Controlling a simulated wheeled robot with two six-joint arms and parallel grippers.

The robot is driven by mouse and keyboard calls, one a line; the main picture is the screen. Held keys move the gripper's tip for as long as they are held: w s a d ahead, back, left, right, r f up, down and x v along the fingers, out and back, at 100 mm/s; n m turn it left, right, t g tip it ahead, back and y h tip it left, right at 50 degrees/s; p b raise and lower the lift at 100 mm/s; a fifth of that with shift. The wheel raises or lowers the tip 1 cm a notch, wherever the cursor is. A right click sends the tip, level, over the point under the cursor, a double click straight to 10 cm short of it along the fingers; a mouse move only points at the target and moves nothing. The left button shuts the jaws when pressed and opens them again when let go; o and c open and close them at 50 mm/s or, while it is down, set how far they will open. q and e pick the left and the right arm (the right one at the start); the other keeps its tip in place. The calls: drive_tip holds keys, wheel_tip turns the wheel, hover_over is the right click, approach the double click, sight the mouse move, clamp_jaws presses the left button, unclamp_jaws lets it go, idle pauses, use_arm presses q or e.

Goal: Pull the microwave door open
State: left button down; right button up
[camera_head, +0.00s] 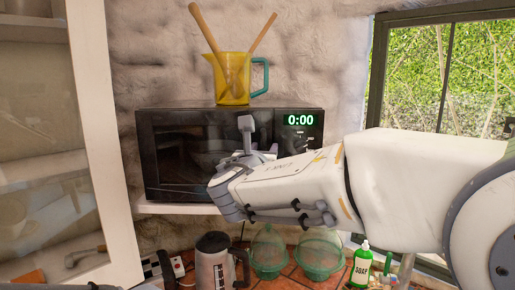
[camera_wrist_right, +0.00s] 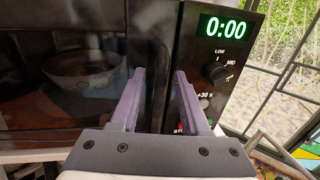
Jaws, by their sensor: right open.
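The black microwave (camera_head: 180,155) sits on a white shelf, and its door looks shut. Its display reads 0:00 in green. My right gripper (camera_head: 258,153) is in front of the microwave, near the border between the door and the control panel. In the right wrist view, my right gripper (camera_wrist_right: 158,72) is open. Its two purple-grey fingers point at the dark vertical door handle (camera_wrist_right: 154,82), which shows between them. I cannot tell whether the fingertips reach around it or stop short. A bowl shows dimly through the door glass. My left gripper is not in view.
A yellow measuring jug (camera_head: 232,85) with wooden utensils stands on top of the microwave. Below are a metal jug (camera_head: 213,262), green baskets (camera_head: 269,256) and a soap bottle (camera_head: 361,268). A glass-fronted cabinet door (camera_head: 105,140) stands at the left, a window at the right.

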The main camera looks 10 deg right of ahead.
clamp_jaws()
idle(1.3)
